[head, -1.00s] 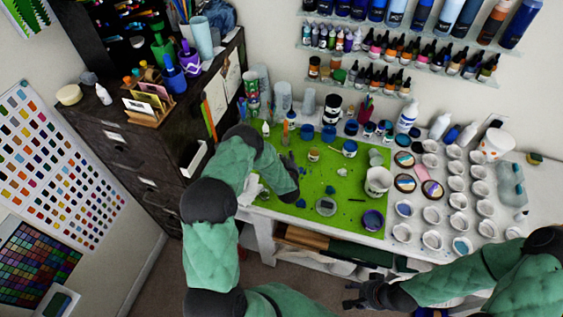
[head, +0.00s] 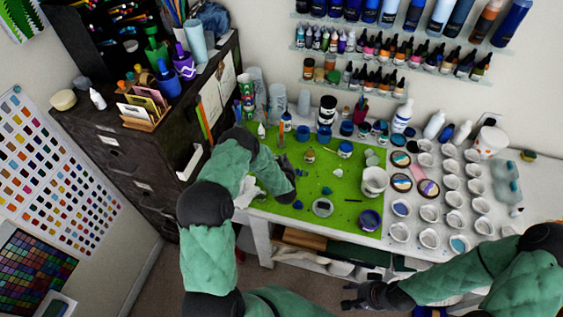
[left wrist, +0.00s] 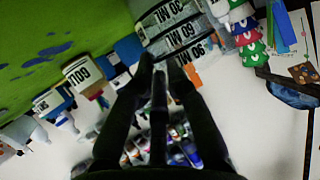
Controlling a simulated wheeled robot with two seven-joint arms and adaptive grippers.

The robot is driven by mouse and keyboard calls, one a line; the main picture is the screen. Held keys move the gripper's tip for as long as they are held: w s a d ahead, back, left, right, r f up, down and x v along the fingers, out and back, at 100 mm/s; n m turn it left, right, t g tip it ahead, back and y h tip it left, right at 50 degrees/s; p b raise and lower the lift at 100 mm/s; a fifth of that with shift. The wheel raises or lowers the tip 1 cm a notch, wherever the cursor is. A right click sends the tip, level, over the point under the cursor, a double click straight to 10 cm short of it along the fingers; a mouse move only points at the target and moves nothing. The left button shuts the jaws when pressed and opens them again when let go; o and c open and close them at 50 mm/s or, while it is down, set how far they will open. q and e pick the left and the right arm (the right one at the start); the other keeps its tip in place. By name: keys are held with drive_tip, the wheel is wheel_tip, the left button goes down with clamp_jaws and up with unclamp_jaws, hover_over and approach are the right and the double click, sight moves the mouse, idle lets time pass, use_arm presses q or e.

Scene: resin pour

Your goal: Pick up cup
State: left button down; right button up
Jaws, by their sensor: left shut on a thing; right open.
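My left gripper (head: 285,162) is over the left part of the green mat, its fingers pointing to the back of the table. In the left wrist view, its dark fingers (left wrist: 160,70) are closed together at the edge of a grey cup (left wrist: 178,35) marked 30, 60 and 90 ML. The exact contact is hard to make out, and the head view shows no cup clearly at the fingertips. Grey cups (head: 277,97) stand at the back left of the table. A white cup (head: 374,182) stands at the mat's right edge. My right gripper (head: 352,296) is open and empty in front of the table.
Several small white cups (head: 429,214) fill the table's right side. A dark cabinet (head: 130,165) stands at the left. Bottle shelves (head: 365,51) hang on the wall.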

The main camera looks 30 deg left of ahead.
use_arm(q)
drive_tip(key=shift+r, duration=1.4)
drive_tip(key=s+d+r+b, duration=0.1)
drive_tip(key=s+d+r, duration=0.8)
drive_tip(key=d+r, duration=0.1)
drive_tip(key=shift+s+d, duration=0.2)
drive_tip(key=shift+s, duration=0.05)
